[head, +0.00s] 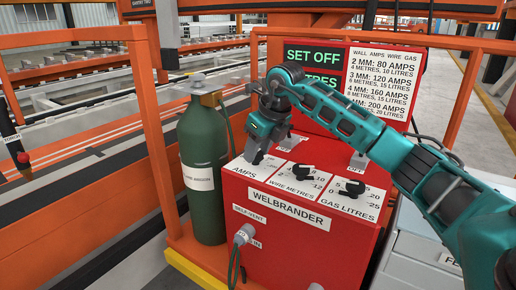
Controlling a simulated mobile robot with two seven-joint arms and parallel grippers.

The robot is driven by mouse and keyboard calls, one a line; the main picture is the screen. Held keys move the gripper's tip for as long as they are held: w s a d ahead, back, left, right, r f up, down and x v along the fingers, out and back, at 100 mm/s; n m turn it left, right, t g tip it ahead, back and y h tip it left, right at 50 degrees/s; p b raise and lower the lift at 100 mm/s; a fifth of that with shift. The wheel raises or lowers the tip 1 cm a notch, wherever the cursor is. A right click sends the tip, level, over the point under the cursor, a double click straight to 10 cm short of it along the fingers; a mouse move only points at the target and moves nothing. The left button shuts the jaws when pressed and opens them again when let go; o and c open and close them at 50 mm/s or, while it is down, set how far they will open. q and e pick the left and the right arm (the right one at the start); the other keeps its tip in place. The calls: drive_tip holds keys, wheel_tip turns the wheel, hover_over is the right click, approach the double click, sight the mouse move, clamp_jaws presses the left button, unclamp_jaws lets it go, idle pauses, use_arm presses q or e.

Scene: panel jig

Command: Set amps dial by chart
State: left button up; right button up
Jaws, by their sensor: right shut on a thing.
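The red welder box (310,240), labelled WELBRANDER, has a white sloping top panel with scales marked AMPS, WIRE METRES and GAS LITRES. My right gripper (254,158) points down at the AMPS scale (243,171) and is shut on the amps dial, which its fingers hide. I cannot read the dial's setting. The black wire dial (303,170) and black gas dial (352,188) stand free to the right. The white chart (383,80) behind lists wall thickness against amps, wire and gas, such as 2 MM: 80 AMPS. My left gripper is not in view.
A green gas cylinder (203,165) stands left of the welder. A dark screen (313,62) with green letters reads SET OFF, its lower part covered by my arm. Orange rails (150,120) surround the left side. A grey cabinet (415,255) stands at the right.

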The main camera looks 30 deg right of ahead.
drive_tip(key=shift+r+m+p, duration=0.15)
drive_tip(key=shift+m+p, duration=0.25)
drive_tip(key=shift+a+m+h+p, duration=0.1)
drive_tip(key=shift+m+h+p, duration=0.45)
drive_tip(key=shift+m, duration=0.75)
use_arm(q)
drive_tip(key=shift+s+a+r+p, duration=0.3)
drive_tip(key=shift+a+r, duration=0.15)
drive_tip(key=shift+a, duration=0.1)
use_arm(e)
drive_tip(key=shift+m+h, duration=0.45)
drive_tip(key=shift+m, duration=0.45)
drive_tip(key=o, duration=1)
drive_tip(key=shift+o, duration=0.2)
drive_tip(key=shift+a, duration=0.1)
